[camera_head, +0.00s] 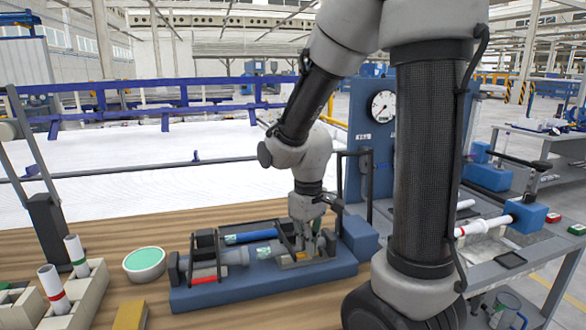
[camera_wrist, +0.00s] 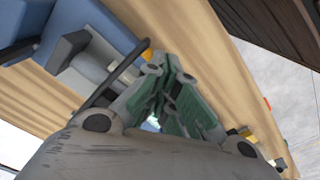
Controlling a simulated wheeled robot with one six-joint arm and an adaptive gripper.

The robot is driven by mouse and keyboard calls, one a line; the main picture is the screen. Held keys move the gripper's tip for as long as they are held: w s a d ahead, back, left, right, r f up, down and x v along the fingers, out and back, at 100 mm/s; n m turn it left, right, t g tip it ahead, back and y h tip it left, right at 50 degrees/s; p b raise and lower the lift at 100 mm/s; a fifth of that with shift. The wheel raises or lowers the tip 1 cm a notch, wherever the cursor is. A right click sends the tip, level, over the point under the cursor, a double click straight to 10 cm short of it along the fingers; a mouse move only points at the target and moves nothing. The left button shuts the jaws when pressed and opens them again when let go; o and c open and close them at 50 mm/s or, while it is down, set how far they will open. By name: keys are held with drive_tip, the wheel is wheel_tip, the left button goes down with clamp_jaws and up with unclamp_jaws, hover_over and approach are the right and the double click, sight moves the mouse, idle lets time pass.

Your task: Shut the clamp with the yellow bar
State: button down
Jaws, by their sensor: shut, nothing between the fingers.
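The blue clamp fixture (camera_head: 225,294) sits on the wooden table, with dark upright clamp frames at its left and right ends. A blue pipe (camera_head: 248,237), a grey pipe (camera_head: 235,257) and a red-ended pipe (camera_head: 208,273) lie across it. My gripper (camera_head: 313,246) is low over the fixture's right end, partly hiding the clamp there. In the wrist view my gripper (camera_wrist: 170,80) is shut, with green finger pads together and nothing between them. A dark clamp bar (camera_wrist: 112,88) runs beside its fingers, with a small yellow piece (camera_wrist: 147,54) near their tips. Contact cannot be told.
A round green-topped tub (camera_head: 144,263) and a yellow block (camera_head: 131,316) stand left of the fixture. Holders with white pipes (camera_head: 53,287) are at far left. A blue gauge panel (camera_head: 366,140) rises behind. A grey cart (camera_head: 510,250) stands at right.

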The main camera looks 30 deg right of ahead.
drive_tip(key=shift+f, duration=0.25)
drive_tip(key=shift+r, duration=3.55)
drive_tip(key=shift+s, duration=0.1)
